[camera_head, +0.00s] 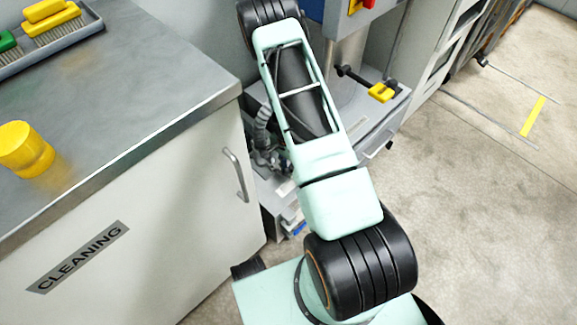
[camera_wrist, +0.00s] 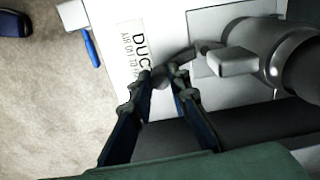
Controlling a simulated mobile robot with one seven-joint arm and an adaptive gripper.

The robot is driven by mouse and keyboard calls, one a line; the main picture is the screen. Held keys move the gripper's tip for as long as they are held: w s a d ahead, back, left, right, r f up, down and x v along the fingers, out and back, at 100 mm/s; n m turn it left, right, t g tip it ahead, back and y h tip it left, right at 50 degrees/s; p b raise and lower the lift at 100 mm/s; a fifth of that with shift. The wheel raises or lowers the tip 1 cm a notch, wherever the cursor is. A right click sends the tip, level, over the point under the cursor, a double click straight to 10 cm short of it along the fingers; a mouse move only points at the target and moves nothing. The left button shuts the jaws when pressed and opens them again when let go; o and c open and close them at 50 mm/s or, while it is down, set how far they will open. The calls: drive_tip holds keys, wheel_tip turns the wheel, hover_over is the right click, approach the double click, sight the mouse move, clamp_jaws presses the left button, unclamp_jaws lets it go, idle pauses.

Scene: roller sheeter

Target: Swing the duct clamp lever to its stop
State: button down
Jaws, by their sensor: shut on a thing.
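The duct clamp lever (camera_wrist: 183,55) is a dark grey bar in the wrist view. It runs from the clamp (camera_wrist: 232,62) beside the grey duct pipe (camera_wrist: 285,50) to a rounded end between my fingertips. My gripper (camera_wrist: 161,77) is shut on that end, one finger on each side. A white panel behind carries a label (camera_wrist: 139,50) starting "DUC", its rest partly covered by my finger. In the head view my own arm hides the lever and the gripper.
A white cabinet marked CLEANING (camera_head: 80,257) with a metal top stands at left in the head view. A yellow cup (camera_head: 26,150) and a tray (camera_head: 62,52) are on it. A yellow-handled part (camera_head: 381,92) sits right of my arm. Open floor (camera_head: 490,210) lies at right.

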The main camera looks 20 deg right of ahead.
drive_tip(key=a+m, duration=0.1)
drive_tip(key=m, duration=0.1)
drive_tip(key=s+a+m, duration=0.1)
drive_tip(key=m, duration=0.1)
drive_tip(key=shift+s+a+m, duration=0.1)
drive_tip(key=shift+s+m, duration=0.05)
drive_tip(key=shift+m, duration=0.15)
drive_tip(key=a+m, duration=0.1)
drive_tip(key=m+p, duration=0.1)
drive_tip(key=m, duration=0.1)
drive_tip(key=shift+s+a, duration=0.1)
drive_tip(key=shift+a, duration=0.25)
drive_tip(key=shift+a+m+p, duration=0.3)
drive_tip(key=shift+a+m, duration=0.2)
drive_tip(key=shift+m, duration=0.5)
drive_tip(key=c, duration=1.8)
unclamp_jaws()
wheel_tip(320, 180, up, 12)
drive_tip(key=shift+r, duration=0.1)
